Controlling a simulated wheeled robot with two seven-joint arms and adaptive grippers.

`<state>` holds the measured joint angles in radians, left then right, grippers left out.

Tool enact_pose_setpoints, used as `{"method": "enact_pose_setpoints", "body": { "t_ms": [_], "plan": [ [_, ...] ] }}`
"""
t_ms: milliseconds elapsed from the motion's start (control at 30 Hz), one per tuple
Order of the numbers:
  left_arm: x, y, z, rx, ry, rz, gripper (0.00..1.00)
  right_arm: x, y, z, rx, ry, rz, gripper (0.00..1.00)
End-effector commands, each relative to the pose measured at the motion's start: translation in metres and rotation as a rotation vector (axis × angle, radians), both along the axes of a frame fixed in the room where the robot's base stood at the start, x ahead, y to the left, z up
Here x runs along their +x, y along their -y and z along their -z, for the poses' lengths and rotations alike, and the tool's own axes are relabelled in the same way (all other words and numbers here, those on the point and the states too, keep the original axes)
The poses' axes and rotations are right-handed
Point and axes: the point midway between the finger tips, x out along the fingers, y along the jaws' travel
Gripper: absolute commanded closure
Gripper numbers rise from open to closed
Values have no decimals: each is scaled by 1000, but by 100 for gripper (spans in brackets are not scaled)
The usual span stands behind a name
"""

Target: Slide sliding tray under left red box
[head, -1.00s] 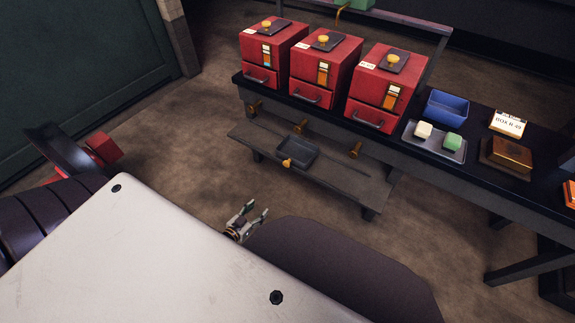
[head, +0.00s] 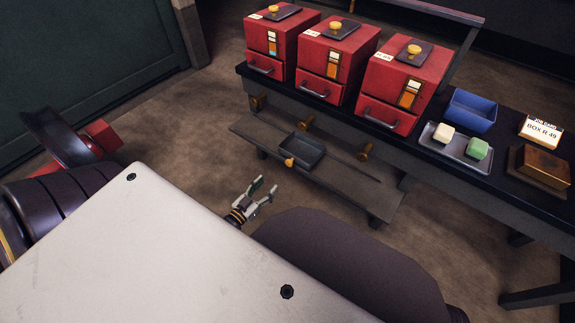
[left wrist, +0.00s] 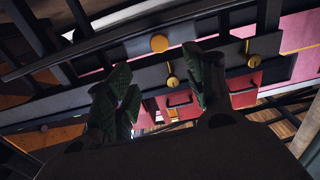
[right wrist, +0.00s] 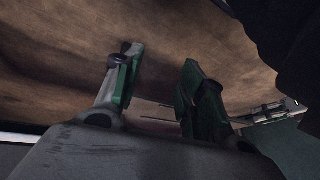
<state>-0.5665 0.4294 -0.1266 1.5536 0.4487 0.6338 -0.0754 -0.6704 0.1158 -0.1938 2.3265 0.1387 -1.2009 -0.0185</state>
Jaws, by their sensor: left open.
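Three red boxes stand in a row on the table in the head view: the left red box (head: 265,40), the middle one (head: 330,60) and the right one (head: 400,85). The dark sliding tray (head: 312,151) with a yellow knob (head: 289,162) sits on the lower shelf, right of the left red box. My left gripper (head: 263,189) is open and empty, in front of the shelf and apart from the tray. In the left wrist view a round yellow knob (left wrist: 159,43) shows beyond the spread fingers (left wrist: 160,85). My right gripper (right wrist: 158,75) is open and empty in its wrist view.
Brass knobs (head: 305,124) stick out below the tabletop above the lower shelf (head: 345,182). A metal tray (head: 450,147) with two small blocks, a blue bin (head: 472,110) and a brown box (head: 540,167) stand at the right.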

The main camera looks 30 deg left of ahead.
Motion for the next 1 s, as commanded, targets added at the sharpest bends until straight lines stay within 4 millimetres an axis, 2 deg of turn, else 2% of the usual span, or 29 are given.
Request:
{"method": "enact_pose_setpoints", "body": {
  "t_ms": [367,633,733,1000],
  "plan": [
    [13,1,1,0,1,0,47,1,-2,8,12,12,4,60],
    [42,3,1,1,1,1,47,5,-6,24,40,41,13,60],
    [53,4,1,1,2,1,47,2,-9,38,53,45,19,60],
    [83,7,1,0,1,0,47,3,-13,57,85,76,35,60]
  ]
}}
